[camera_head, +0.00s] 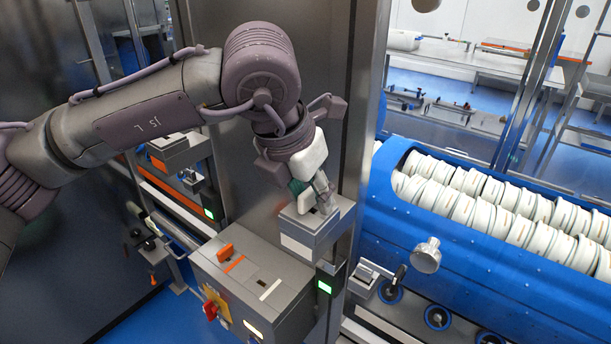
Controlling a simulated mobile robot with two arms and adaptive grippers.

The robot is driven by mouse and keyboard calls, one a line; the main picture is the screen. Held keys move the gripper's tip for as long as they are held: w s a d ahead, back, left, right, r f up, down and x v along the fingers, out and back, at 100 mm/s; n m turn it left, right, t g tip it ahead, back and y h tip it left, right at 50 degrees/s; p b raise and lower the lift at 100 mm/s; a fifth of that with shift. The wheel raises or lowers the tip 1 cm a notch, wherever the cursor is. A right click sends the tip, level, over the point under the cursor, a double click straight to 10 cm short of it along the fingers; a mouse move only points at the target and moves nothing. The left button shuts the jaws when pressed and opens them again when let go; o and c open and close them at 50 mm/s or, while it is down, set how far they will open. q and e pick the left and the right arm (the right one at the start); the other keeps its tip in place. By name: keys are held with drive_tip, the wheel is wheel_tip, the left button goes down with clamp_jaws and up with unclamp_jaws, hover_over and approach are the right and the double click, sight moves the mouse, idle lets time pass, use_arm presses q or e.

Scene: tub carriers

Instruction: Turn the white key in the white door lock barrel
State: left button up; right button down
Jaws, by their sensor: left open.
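My left gripper (317,207) points down from the bent left arm, just above the top of a grey lock box (325,232) with a white label on its front. Its jaws are open, with a fingertip on each side of the middle of the box top. I cannot tell whether the fingertips touch the box. No white key can be made out; the fingers cover most of the box top, where a key or the barrel could be hidden. My right gripper is not in view.
A metal post (358,150) rises behind the lock box. A blue tub (450,240) of white discs lies right.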

use_arm(q)
clamp_jaws()
idle(0.3)
drive_tip(key=shift+f+m+g+b, duration=0.1)
drive_tip(key=shift+m+g+b, duration=0.25)
drive_tip(key=shift+m, duration=0.15)
drive_tip(key=shift+m+h, duration=0.3)
drive_tip(key=shift+m, duration=0.4)
drive_tip(key=shift+m+g, duration=0.35)
drive_tip(key=shift+m, duration=0.65)
drive_tip(key=shift+h, duration=0.3)
